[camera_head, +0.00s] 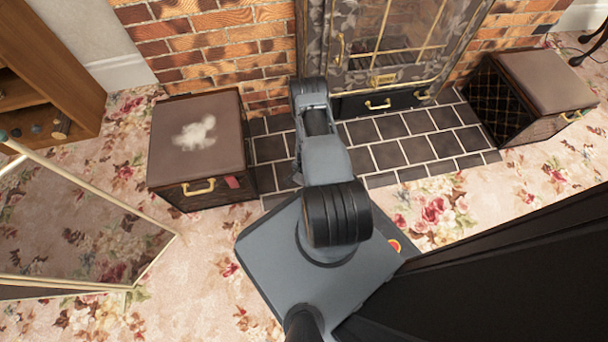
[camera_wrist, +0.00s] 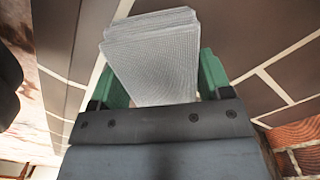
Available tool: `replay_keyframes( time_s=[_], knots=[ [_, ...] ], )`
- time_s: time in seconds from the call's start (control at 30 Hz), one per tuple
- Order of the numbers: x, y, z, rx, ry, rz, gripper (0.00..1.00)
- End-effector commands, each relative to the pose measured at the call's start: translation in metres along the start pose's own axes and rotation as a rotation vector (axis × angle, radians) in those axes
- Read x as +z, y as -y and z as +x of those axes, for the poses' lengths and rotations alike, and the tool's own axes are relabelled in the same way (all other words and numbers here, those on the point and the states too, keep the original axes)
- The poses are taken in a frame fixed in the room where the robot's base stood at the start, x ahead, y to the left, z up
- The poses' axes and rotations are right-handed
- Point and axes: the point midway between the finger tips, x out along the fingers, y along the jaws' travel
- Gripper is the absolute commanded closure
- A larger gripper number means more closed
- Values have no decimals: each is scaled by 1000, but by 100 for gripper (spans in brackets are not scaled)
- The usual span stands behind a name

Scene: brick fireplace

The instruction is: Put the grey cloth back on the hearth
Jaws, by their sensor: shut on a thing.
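The grey cloth (camera_wrist: 155,62) shows in the wrist view as a light grey, woven, folded stack. My gripper (camera_wrist: 160,85) has its green fingers on either side of the cloth and is shut on it. The dark tiled hearth (camera_wrist: 255,38) with pale grout lies behind the cloth in the wrist view. In the head view the hearth (camera_head: 405,150) stretches in front of the fireplace. My arm hides part of the hearth there, and the gripper and cloth are not visible. I cannot tell whether the cloth touches the tiles.
A similar box (camera_head: 550,80) stands at the right. The fireplace door (camera_head: 385,50) is behind. A glass-like panel (camera_head: 80,230) and a wooden shelf (camera_head: 45,75) are at left.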

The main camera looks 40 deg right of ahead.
Motion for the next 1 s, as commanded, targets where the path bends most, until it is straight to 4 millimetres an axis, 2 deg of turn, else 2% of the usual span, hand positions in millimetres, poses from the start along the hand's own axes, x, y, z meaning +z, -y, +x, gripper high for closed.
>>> replay_keyframes(
  time_s=[0.27, 0.3, 0.57, 0.83, 1.0],
  knots=[
    [1, 1, 3, 0, 0, -2, 50],
    [1, 1, 3, 0, 0, -3, 27],
    [1, 1, 2, 0, 0, -4, 3],
    [1, 1, 0, 0, 0, -5, 3],
    [1, 2, -20, 0, 0, -4, 3]
  ],
)
